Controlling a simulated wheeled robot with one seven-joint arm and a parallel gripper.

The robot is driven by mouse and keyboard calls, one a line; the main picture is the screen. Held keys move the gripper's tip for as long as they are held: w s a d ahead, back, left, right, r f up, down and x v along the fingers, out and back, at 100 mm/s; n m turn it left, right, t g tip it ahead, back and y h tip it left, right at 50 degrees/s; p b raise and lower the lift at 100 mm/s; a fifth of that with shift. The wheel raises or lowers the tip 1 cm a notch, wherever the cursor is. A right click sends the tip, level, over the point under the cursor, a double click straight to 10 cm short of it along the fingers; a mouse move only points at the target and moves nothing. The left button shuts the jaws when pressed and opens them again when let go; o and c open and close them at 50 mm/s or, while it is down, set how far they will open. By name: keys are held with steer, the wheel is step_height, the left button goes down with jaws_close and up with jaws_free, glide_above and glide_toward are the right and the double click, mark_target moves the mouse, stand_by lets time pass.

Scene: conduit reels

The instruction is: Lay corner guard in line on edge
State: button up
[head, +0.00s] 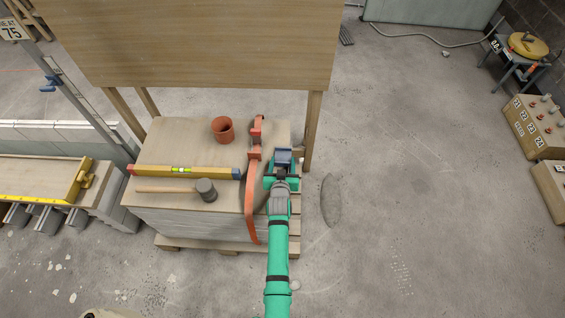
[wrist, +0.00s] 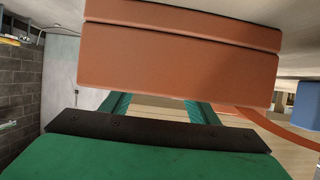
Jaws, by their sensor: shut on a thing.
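My gripper (head: 282,170) is at the right edge of the board stack (head: 165,137), close beside an orange strap (head: 250,205). In the wrist view, an orange corner guard (wrist: 180,65) with two long faces fills the upper middle and hides my fingertips. My fingers are shut on it. In the head view the guard is hard to pick out at my gripper. The strap runs over the stack top and hangs down the front; it also shows in the wrist view (wrist: 285,130). Whether the guard touches the stack's edge cannot be told.
A terracotta pot (head: 223,128), a yellow level (head: 180,171) and a mallet (head: 206,190) lie left of the strap. The stack rests on a wooden pallet (head: 190,244). A large upright board (head: 200,45) stands behind.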

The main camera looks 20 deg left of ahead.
steer(key=shift+f, duration=0.3)
stand_by(0.5)
steer(key=o, duration=1.1)
steer(key=shift+s, duration=0.1)
steer(key=v, duration=1)
steer(key=shift+s+d+r, duration=0.1)
steer(key=shift+s+r, duration=0.05)
steer(key=shift+s, duration=0.15)
